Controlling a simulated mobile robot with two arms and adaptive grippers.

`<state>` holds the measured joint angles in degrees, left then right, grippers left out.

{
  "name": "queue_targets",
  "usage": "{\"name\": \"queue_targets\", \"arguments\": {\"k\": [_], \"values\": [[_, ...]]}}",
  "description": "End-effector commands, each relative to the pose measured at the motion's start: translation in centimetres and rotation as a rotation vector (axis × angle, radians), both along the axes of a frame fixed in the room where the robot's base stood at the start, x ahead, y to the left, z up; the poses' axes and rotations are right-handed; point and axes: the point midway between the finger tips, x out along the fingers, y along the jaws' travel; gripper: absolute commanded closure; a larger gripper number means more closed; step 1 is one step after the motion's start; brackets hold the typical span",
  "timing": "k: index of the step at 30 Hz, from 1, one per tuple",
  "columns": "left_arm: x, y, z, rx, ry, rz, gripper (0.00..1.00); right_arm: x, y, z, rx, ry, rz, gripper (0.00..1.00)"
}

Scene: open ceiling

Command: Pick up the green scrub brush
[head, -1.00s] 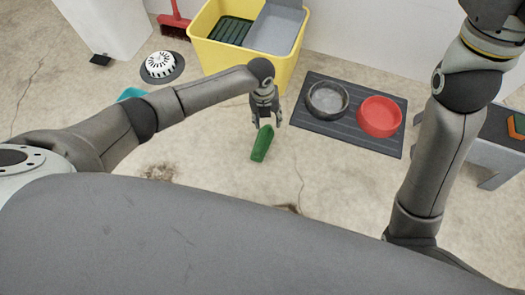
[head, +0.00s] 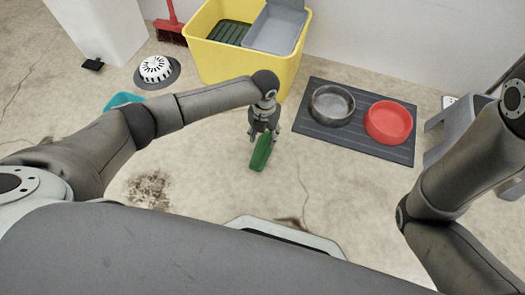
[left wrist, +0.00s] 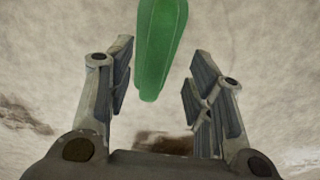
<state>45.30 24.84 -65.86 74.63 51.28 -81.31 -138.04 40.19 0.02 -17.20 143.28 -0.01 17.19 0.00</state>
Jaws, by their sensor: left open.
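The green scrub brush (head: 261,153) lies on the concrete floor near the middle of the head view. My left gripper (head: 264,134) is above its far end, fingers pointing down. In the left wrist view the brush (left wrist: 160,45) reaches in from the top, with its near end between the open fingers of the left gripper (left wrist: 160,90).
A yellow bin (head: 245,63) with a grey insert stands behind the left gripper. A dark mat (head: 347,141) holds a metal bowl (head: 332,104) and a red bowl (head: 388,122). A teal item (head: 123,100) lies at left. Floor around the brush is clear.

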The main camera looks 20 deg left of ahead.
Motion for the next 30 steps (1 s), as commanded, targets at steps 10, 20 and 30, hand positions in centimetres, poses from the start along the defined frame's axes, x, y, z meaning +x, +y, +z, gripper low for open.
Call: {"name": "queue_targets", "arguments": {"k": [10, 20, 30], "values": [[-0.5, 0.3, -2.8, 0.000, 0.000, 0.000, 0.52, 0.0, 0.0, -2.9, 0.000, 0.001, 0.000, 0.57], [-0.6, 0.4, -5.3, 0.000, 0.000, 0.000, 0.52, 0.0, 0.0, -5.3, 0.000, 0.001, 0.000, 0.57], [-0.6, 0.4, -5.1, 0.000, 0.000, 0.000, 0.69, 0.0, 0.0, -5.2, 0.000, 0.001, 0.000, 0.57]]}}
